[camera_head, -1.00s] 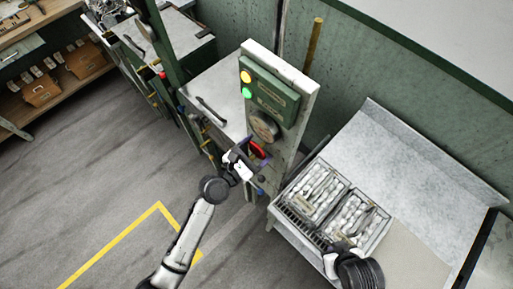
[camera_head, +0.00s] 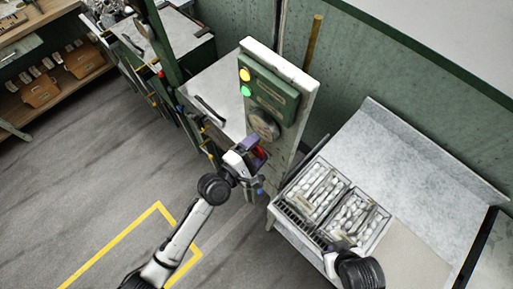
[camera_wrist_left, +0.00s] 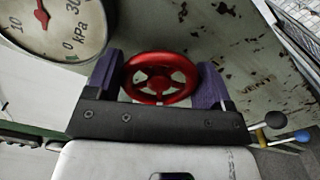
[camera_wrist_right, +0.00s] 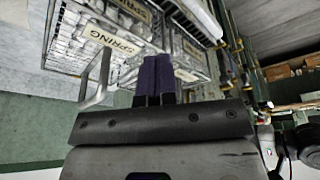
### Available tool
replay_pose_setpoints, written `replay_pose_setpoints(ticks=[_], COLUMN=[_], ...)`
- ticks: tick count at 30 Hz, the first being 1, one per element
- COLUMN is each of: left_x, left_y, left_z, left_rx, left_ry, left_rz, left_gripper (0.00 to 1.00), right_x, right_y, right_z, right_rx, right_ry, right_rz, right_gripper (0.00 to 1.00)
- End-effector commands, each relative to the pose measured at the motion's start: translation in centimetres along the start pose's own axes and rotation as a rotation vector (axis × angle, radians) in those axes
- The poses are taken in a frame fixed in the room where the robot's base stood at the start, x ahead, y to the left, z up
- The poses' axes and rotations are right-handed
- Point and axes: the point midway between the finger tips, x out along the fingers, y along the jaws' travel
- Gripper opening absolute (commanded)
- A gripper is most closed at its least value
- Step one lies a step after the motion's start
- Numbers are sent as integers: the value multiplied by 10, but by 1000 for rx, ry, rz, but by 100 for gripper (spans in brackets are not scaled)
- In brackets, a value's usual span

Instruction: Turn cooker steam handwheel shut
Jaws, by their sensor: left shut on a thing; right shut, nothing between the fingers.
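The red handwheel (camera_wrist_left: 158,60) sits on the pale cooker panel below the gauge. In the head view only a bit of the handwheel (camera_head: 259,152) shows past my gripper. My left gripper (camera_wrist_left: 158,77) is shut on the handwheel, with one purple finger at each side of its rim; it also shows in the head view (camera_head: 253,149). The dial gauge (camera_head: 263,125), marked kPa in the left wrist view (camera_wrist_left: 62,35), has its red needle near the top of the visible dial. My right gripper (camera_wrist_right: 157,75) is shut and empty by the wire baskets' near edge.
Two wire baskets (camera_head: 287,211) of pale items stand on the metal table right of the panel. Labels in the right wrist view read SPRING. Yellow and green lamps (camera_head: 246,91) glow on the panel. Levers with black and blue knobs (camera_wrist_left: 301,135) stick out near the wheel. Floor at left is clear.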

Motion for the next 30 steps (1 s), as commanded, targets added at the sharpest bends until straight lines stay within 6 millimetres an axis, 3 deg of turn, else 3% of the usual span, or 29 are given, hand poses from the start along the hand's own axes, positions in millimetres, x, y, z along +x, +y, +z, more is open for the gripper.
replay_pose_setpoints(ticks=[30], left_x=[0], left_y=[-3], left_z=[-1], left_rx=[968], left_ry=[0], left_rz=[0], left_gripper=[51], right_x=[-2], right_y=[1], right_z=[0], right_rx=[-4], right_ry=[-1], right_rz=[3], right_gripper=[0])
